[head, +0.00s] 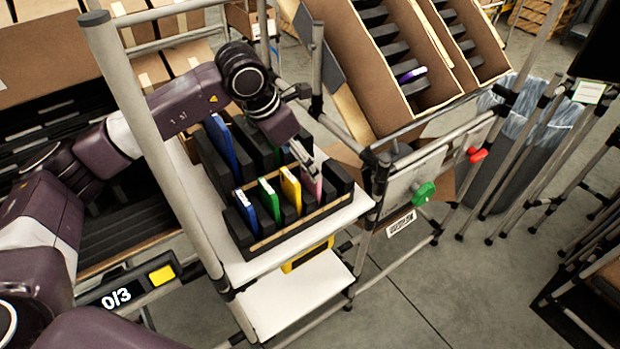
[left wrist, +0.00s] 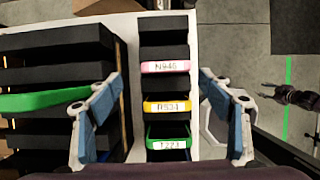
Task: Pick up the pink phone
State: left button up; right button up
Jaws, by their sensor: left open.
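The pink phone (head: 313,185) stands in the right part of the front row of a black slotted rack, partly hidden by my left gripper in the head view. In the left wrist view the pink phone (left wrist: 165,67) shows its top edge with a label reading N946. My left gripper (head: 306,160) is above it. In the left wrist view the left gripper's (left wrist: 160,118) fingers are apart with nothing held, one on each side of the front row. A dark gripper-like shape (left wrist: 290,97) at the right looks like my right gripper; its jaw state is unclear.
A yellow phone (head: 291,190), a green phone (head: 269,200) and a blue phone (head: 247,211) stand in the same row. Another blue phone (head: 222,145) is in the row behind. Grey posts (head: 150,130) frame the rack. Tilted cartons (head: 395,60) stand at back right.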

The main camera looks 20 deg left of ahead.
aim_at(311, 187)
pick_arm(q)
jog(key=shift+s+d+f+p, duration=0.1)
jog(key=shift+f+p, duration=0.1)
jog(key=shift+f, duration=0.2)
jog(key=shift+d+f+p, duration=0.1)
jog(key=shift+f+p, duration=0.05)
jog(key=shift+f, duration=0.2)
jog(key=shift+d+p+x, duration=0.25)
jog(key=shift+p+x, duration=0.65)
jog(key=shift+x, duration=0.15)
jog(key=x, duration=0.3)
jog(key=shift+f+p, duration=0.1)
jog(key=shift+p, duration=0.25)
jog(key=c, duration=1.3)
pick_arm(e)
jog(key=shift+g, duration=0.3)
jog(key=s+r, duration=0.2)
jog(key=s, duration=0.1)
jog(key=s+r, duration=0.1)
jog(key=shift+s+a, duration=0.2)
jog(key=shift+s, duration=0.1)
